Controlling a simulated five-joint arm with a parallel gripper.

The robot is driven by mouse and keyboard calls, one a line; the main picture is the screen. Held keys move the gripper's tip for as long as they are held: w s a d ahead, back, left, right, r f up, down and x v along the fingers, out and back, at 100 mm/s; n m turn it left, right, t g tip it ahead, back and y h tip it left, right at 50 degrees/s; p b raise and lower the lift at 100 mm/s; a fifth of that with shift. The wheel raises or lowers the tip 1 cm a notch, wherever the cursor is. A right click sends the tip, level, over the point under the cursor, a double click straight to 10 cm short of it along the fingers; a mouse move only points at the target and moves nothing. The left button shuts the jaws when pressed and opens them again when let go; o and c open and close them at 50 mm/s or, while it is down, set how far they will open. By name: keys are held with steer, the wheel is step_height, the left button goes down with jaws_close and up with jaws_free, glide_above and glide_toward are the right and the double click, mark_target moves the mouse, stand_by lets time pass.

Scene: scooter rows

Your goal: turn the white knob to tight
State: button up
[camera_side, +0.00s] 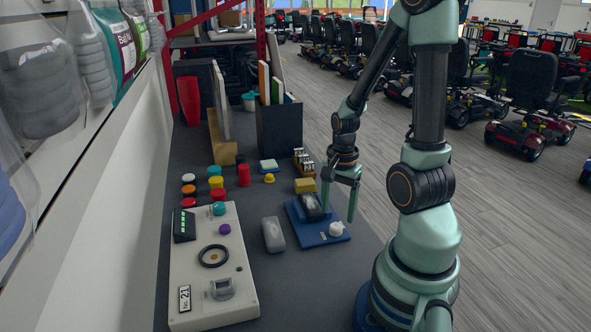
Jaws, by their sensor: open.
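The white knob (336,229) sits on the near right part of a blue base (309,238). A dark block-like part (312,207) stands on the same base, behind the knob. My gripper (339,214) points down with its two fingers apart and nothing visible between them. Its fingertips are near the knob, just behind and above it in the picture. I cannot tell whether a finger touches the base or the dark part. The knob's marks for tight are too small to see.
A grey panel (207,296) with buttons and a ring stands left of the base, with a grey rounded object (273,234) between them. A yellow block (305,185) lies behind the base. Coloured round pieces, a dark file box (279,128) and shelves are farther back.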

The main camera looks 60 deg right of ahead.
mark_target(336, 226)
step_height(336, 226, up, 7)
stand_by(0.4)
steer(key=shift+r, duration=0.1)
steer(key=w+a+r+n+t, duration=0.2)
steer(key=w+a+r+n, duration=0.2)
steer(key=a+n, duration=0.4)
steer(key=w+a+r+n+t, duration=0.3)
steer(key=w+a+r+n, duration=0.1)
steer(key=a+r+n, duration=0.3)
steer(key=a+n, duration=0.2)
steer(key=n, duration=0.2)
steer(key=shift+w+a+r+t, duration=0.2)
steer(key=shift+w+a+t, duration=0.05)
steer(key=shift+w+t, duration=0.05)
